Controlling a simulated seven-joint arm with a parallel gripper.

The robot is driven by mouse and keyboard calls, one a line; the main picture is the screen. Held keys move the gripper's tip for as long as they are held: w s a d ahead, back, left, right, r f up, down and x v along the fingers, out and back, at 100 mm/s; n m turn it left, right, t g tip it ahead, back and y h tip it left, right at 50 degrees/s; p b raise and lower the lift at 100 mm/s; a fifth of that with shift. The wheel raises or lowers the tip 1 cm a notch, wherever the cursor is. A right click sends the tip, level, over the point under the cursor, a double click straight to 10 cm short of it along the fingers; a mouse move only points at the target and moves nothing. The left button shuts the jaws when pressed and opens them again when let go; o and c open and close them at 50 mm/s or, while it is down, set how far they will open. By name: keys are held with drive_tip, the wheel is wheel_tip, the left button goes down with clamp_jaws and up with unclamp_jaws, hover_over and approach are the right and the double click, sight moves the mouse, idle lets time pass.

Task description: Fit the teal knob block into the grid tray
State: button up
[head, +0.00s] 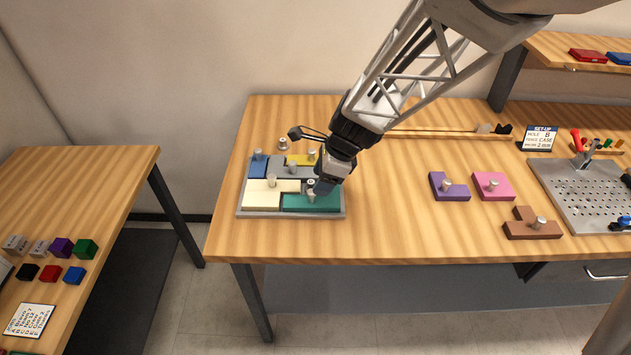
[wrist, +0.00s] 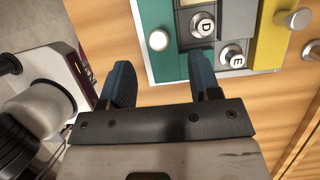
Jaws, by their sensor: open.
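The grid tray (head: 240,213) lies at the left of the table and holds several knob blocks. The teal knob block (head: 325,203) lies in the tray's near right corner; whether it sits fully down I cannot tell. In the wrist view the teal block (wrist: 158,70) shows with its round silver knob (wrist: 158,40). My gripper (head: 322,187) is open and low over the teal block. In the wrist view my gripper's fingers (wrist: 163,62) stand apart, with the knob between and just beyond their tips. The fingers hide part of the tray.
The tray also holds cream (head: 262,193), blue (head: 258,168), yellow (head: 297,159) and grey blocks. Purple (head: 437,190), pink (head: 505,186) and brown (head: 520,231) knob blocks lie to the right on the table. A perforated metal plate (head: 570,205) is farther right. The table between is clear.

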drive_tip(key=shift+v, duration=2.4)
drive_tip(key=s+d+r+n+t+h, duration=0.1)
drive_tip(key=s+d+r+n+h, duration=0.1)
drive_tip(key=s+d+r+n, duration=0.4)
drive_tip(key=s+d+r+n+t+h, duration=0.1)
drive_tip(key=s+d+r+n, duration=0.5)
drive_tip(key=s, duration=0.9)
drive_tip(key=shift+d+n+t+h, duration=0.3)
drive_tip(key=shift+d+n+h, duration=0.5)
drive_tip(key=shift+d+n, duration=1.6)
drive_tip(key=shift+a+n, duration=0.5)
